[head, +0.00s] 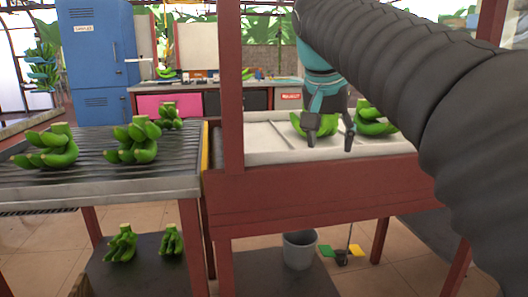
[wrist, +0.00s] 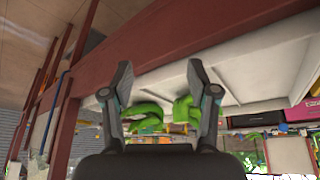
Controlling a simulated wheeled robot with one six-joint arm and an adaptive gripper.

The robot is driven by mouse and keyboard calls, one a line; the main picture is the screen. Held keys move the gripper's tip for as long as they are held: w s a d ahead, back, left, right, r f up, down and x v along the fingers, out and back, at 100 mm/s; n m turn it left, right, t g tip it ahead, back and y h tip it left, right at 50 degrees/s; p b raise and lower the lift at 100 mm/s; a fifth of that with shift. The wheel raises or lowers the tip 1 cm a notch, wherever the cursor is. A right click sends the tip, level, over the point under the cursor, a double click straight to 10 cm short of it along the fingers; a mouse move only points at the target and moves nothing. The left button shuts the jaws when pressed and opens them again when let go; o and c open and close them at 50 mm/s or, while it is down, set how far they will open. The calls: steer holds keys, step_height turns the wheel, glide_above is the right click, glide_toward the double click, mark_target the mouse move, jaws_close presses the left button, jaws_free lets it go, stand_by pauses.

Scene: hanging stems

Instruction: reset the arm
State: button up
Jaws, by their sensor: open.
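My gripper (head: 330,140) hangs from my arm, fingers pointing down and apart, over the front of the white tray (head: 262,150) at right. It is open. A green banana bunch (head: 299,122) lies in the tray just behind the fingers, partly hidden by them. Another green bunch (head: 371,122) lies to the right, partly hidden by my arm. In the wrist view the picture is turned over; my open gripper (wrist: 160,72) shows nothing clasped, and green bananas (wrist: 147,120) appear between and beyond the fingers. I cannot tell whether a finger touches them.
A red post (head: 231,85) and red frame (head: 300,200) bound the tray. A grey ribbed table (head: 90,180) at left holds several banana bunches, with more on a shelf below. A bucket (head: 299,249) stands beneath the tray. A blue cabinet (head: 97,55) stands behind.

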steer(key=s+d+f+n+y, duration=0.1)
steer(key=s+f+n, duration=0.1)
steer(key=s+f, duration=0.8)
steer(key=s+d+f+n+t+y, duration=0.1)
steer(key=s+d+f+n, duration=0.1)
steer(key=s+f, duration=0.8)
step_height(320, 180, down, 7)
steer(key=shift+s+d+f+n, duration=0.1)
steer(key=shift+s+d+n, duration=0.1)
steer(key=shift+s+n, duration=0.2)
